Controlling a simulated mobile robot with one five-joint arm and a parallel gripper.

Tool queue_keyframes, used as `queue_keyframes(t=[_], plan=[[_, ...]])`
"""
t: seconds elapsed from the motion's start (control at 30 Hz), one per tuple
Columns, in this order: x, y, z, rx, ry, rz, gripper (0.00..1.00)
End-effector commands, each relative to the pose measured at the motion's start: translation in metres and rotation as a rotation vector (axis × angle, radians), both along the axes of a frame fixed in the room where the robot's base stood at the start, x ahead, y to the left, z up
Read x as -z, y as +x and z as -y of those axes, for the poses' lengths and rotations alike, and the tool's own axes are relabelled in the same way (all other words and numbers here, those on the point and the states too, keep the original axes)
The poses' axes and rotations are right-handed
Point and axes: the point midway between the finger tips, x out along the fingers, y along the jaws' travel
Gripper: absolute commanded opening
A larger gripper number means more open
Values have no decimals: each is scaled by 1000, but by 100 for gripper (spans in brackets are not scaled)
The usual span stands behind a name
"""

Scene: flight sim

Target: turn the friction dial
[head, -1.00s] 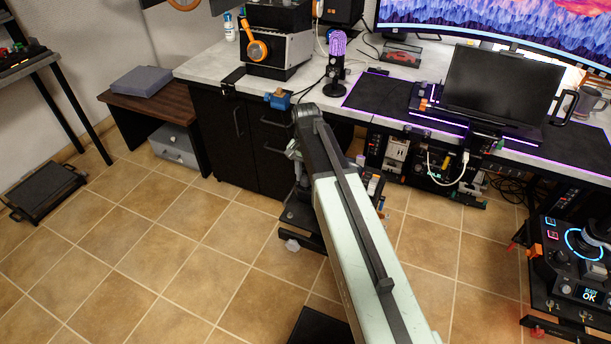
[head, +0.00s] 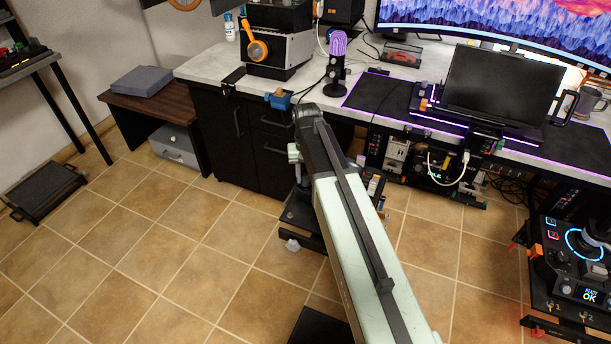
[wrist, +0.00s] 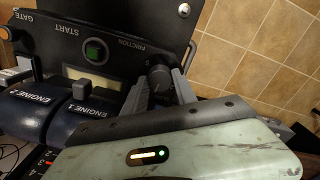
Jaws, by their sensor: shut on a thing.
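The friction dial (wrist: 159,76) is a dark round knob below the FRICTION label on a dark control panel (wrist: 125,58), in the wrist view. My gripper (wrist: 161,84) has one finger on either side of the dial and is shut on it. The dial's lower part is hidden between the fingers and my wrist. In the head view my arm covers most of the area around the dial, and I cannot make the dial out there.
Two dark ENGINE levers (wrist: 42,104) stand at the left. Open tiled floor (wrist: 245,45) lies to the right. The desk (head: 212,66) stands behind in the head view.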

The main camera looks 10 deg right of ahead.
Motion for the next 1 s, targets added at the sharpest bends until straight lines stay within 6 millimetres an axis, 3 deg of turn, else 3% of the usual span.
queue_keyframes(t=[0.3,0.33,0.4,0.77,1.0], plan=[[0,1,-1,0,2,2,0],[0,1,-1,0,2,2,41],[0,1,0,0,1,2,55],[0,0,1,2,-1,0,55],[-19,0,2,2,-2,0,55]])
